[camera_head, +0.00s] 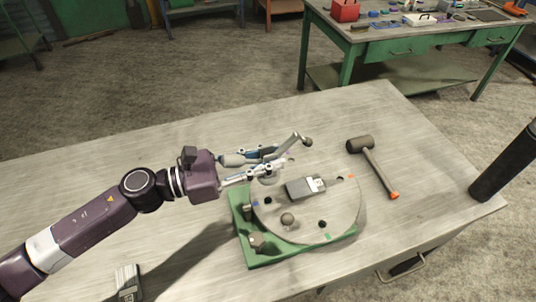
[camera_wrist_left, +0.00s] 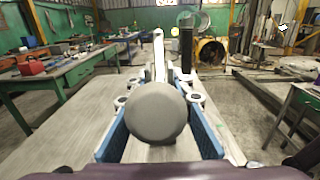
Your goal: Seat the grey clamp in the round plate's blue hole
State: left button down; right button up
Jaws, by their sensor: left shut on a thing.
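My left gripper (camera_head: 280,164) is shut on the grey clamp (camera_head: 295,143), above the back left of the round plate. The clamp's arm slants up to a dark knob on the right. In the left wrist view, a round grey end (camera_wrist_left: 158,112) of the clamp fills the space between the blue-sided fingers and hides most of the rest. The round plate (camera_head: 325,214) lies on a green base (camera_head: 243,228). A blue mark (camera_head: 256,203) shows near its left edge; the hole there is hard to make out. My right gripper is not in view.
A grey block with a white label (camera_head: 303,188) and a ball-topped post (camera_head: 287,219) are on the plate. A mallet (camera_head: 373,165) lies to its right. A small grey device (camera_head: 128,282) lies at front left.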

aim_at(268, 175)
pick_arm(q)
jog(key=shift+f, duration=0.1)
notch_tip(268, 175, down, 6)
jog(key=b, duration=0.4)
jog(key=shift+b, duration=0.3)
jog(key=shift+r, duration=0.25)
dwell(0.4)
dwell(0.4)
jog(key=shift+f+b, duration=0.15)
jog(key=shift+b, duration=0.2)
notch_tip(268, 175, down, 4)
jog(key=b, duration=0.4)
jog(key=shift+f, duration=0.15)
dwell(0.9)
